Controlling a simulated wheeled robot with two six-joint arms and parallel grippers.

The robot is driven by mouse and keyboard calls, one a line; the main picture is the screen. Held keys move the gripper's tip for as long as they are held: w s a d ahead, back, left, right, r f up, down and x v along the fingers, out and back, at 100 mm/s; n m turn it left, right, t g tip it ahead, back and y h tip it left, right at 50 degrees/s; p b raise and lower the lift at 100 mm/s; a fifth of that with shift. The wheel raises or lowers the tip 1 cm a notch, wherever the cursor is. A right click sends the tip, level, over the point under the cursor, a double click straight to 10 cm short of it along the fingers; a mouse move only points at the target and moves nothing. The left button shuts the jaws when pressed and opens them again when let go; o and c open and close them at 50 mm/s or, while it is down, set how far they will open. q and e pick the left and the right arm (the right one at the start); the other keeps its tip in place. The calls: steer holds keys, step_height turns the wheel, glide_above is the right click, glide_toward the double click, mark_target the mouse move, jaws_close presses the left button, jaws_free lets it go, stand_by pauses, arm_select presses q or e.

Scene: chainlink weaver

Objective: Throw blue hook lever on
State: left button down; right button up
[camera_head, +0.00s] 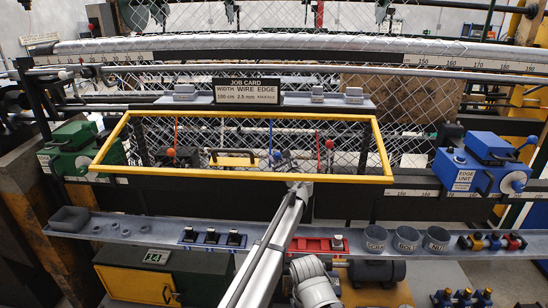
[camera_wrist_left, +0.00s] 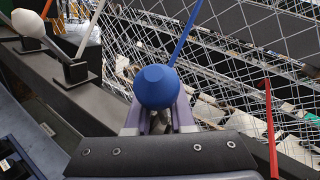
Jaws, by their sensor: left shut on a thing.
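The blue lever's round knob (camera_wrist_left: 156,87) fills the middle of the left wrist view. A blue rod (camera_wrist_left: 184,32) runs up and right from behind it. My left gripper (camera_wrist_left: 158,118) is shut on the knob, with a purple finger on each side. In the head view the blue knob (camera_head: 277,156) is small, behind the yellow frame (camera_head: 240,177), in front of the wire mesh. My left arm reaches up to the frame from below; its gripper (camera_head: 290,163) is hard to make out there. My right gripper is not in view.
A white-knobbed lever (camera_wrist_left: 27,22) shows in the wrist view. The shelf (camera_head: 130,228) below holds cups and small parts.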

arm_select(q)
steer(key=w+g+p, duration=0.1)
steer(key=p, duration=0.2)
steer(key=w+r+m+g+h+p, duration=0.1)
steer(key=p, duration=0.2)
steer(key=shift+g, duration=0.3)
steer(key=shift+w+f+m+g+h+p, duration=0.2)
steer(key=shift+f+m+g+h+p, duration=0.1)
steer(key=shift+f+m+g+p, duration=0.15)
steer(key=c, duration=0.9)
jaws_free()
steer(key=shift+s+r, duration=0.1)
